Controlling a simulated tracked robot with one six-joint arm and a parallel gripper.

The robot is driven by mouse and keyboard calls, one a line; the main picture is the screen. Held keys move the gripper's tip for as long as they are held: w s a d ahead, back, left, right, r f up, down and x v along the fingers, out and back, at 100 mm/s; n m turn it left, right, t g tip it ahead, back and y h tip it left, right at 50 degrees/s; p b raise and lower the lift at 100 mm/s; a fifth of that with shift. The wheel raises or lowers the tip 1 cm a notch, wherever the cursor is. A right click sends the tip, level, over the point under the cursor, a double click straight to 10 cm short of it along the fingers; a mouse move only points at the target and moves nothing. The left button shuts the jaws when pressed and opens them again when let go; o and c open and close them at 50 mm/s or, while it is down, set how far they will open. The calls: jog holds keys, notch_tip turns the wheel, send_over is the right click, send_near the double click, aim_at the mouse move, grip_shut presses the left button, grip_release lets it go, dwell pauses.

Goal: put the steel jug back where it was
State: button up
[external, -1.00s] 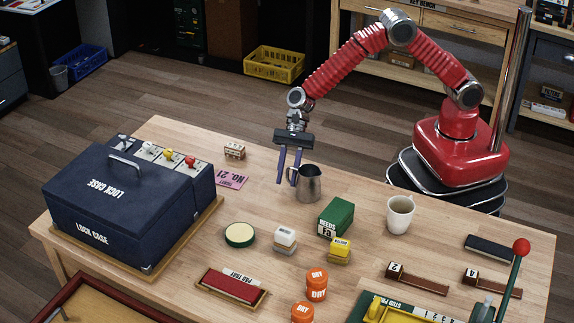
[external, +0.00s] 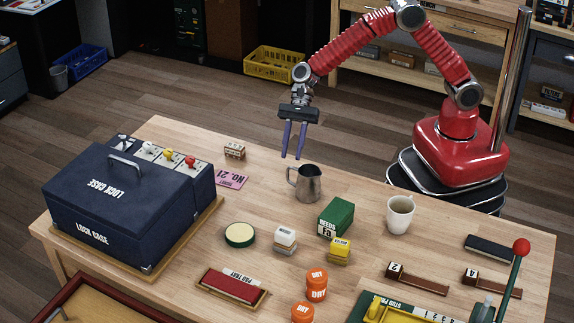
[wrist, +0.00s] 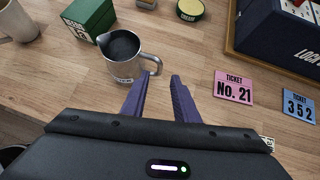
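The steel jug (external: 309,184) stands upright on the wooden table, left of the white mug and behind the green box. Its handle is on its left side in the external view. In the wrist view the jug (wrist: 122,58) stands beyond my fingertips, its handle toward them and its dark inside showing. My gripper (external: 291,156) is above and behind the jug, with its two purple fingers apart and nothing between them. The open fingers also show in the wrist view (wrist: 162,77), a little short of the handle.
A green box (external: 336,217) and a white mug (external: 399,215) stand near the jug. A pink ticket (external: 232,180) lies left of it, beside the navy lock case (external: 120,205). A round green-rimmed tin (external: 240,235) is nearer the front. Bare table lies around the jug's left side.

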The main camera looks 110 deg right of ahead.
jog(key=shift+r, duration=0.1)
jog(key=s+a+r+n+g+h, duration=0.1)
jog(key=s+r+n+h, duration=0.1)
jog(key=s+r+n, duration=0.65)
jog(key=s+a+r+n+h, duration=0.1)
jog(key=s+r+n, duration=0.4)
jog(key=s, duration=0.6)
jog(key=s+d+r+n+h, duration=0.1)
jog(key=s+n, duration=0.4)
jog(key=s, duration=0.5)
jog(key=s+d+r+n+t+h, duration=0.1)
jog(key=s+d+n+h, duration=0.2)
jog(key=s+n, duration=0.3)
jog(key=s+d, duration=0.1)
jog(key=s, duration=0.3)
jog(key=shift+s+r+t+h, duration=0.3)
jog(key=shift+s+h, duration=0.1)
